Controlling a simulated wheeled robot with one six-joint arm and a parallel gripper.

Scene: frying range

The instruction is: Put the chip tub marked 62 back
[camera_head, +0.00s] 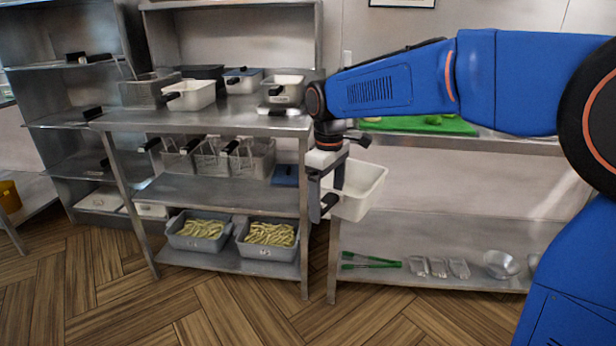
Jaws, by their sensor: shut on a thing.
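My gripper (327,196) is shut on an empty-looking white tub (368,192) and holds it in the air, just right of the steel rack's front post. The tub hangs to the right of the fingers, which hide part of its left side. No number can be read on it. Two grey tubs full of chips stand side by side on the rack's bottom shelf, a left chip tub (199,243) and a right chip tub (268,252). Small marks on their fronts are too small to read.
The steel rack (240,190) holds fryer baskets (212,160) on its middle shelf and white containers (192,96) on top. A right-hand bench (430,225) carries a green board (420,125) above, with tongs (372,262) and a metal bowl (501,264) below. Open wooden floor lies in front.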

